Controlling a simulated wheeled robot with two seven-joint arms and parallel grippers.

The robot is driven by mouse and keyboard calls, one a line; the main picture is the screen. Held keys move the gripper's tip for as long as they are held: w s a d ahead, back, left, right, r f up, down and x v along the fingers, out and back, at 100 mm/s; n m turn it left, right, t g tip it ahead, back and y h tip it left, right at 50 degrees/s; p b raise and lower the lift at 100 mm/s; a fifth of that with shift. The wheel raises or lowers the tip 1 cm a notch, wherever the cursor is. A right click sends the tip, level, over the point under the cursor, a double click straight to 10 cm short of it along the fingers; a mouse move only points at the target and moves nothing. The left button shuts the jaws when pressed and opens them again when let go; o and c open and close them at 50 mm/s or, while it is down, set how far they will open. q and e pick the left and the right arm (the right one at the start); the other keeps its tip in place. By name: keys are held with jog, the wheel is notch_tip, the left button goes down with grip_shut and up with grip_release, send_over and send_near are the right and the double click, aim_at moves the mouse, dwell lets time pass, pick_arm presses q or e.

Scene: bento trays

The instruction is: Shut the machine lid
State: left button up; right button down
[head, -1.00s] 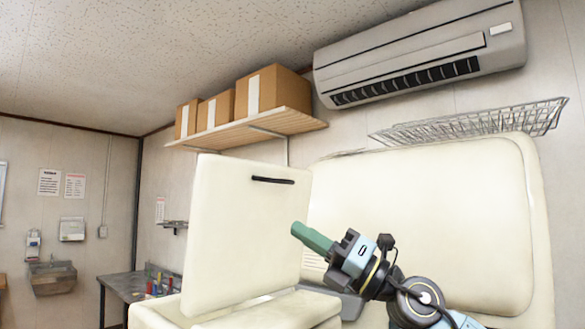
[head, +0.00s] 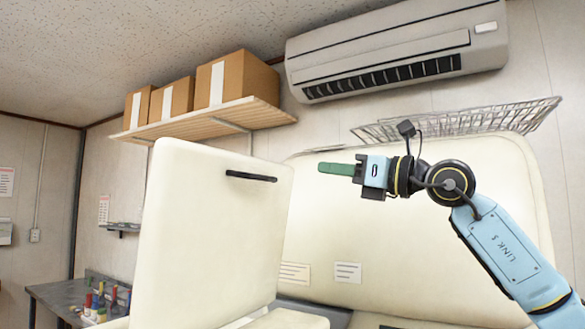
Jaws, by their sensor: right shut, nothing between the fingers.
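The machine is a cream body with a tall back panel (head: 420,250). Its cream lid (head: 210,235) stands open, almost upright, at the left of the panel, with a dark slot-like handle near its top right corner. My right gripper (head: 322,168) has green fingers that are shut and empty. It points left, at about the height of the lid's handle, to the right of the lid with a gap in the picture between them. The lower part of the machine is mostly cut off by the bottom of the view. My left gripper is not in view.
A wooden shelf (head: 205,118) with several cardboard boxes hangs on the wall above the lid. A wire rack (head: 455,122) sits above the back panel, under an air conditioner (head: 400,55). A grey bench (head: 60,296) with coloured bottles is at the lower left.

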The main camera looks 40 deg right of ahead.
aim_at(264, 160)
jog(key=p+x, duration=0.3)
jog(key=x, duration=0.3)
jog(key=p+x, duration=0.2)
jog(key=x, duration=0.4)
jog(key=shift+w+a+r+p, duration=0.1)
jog(key=shift+w+a+p, duration=0.15)
jog(key=shift+a+p, duration=0.15)
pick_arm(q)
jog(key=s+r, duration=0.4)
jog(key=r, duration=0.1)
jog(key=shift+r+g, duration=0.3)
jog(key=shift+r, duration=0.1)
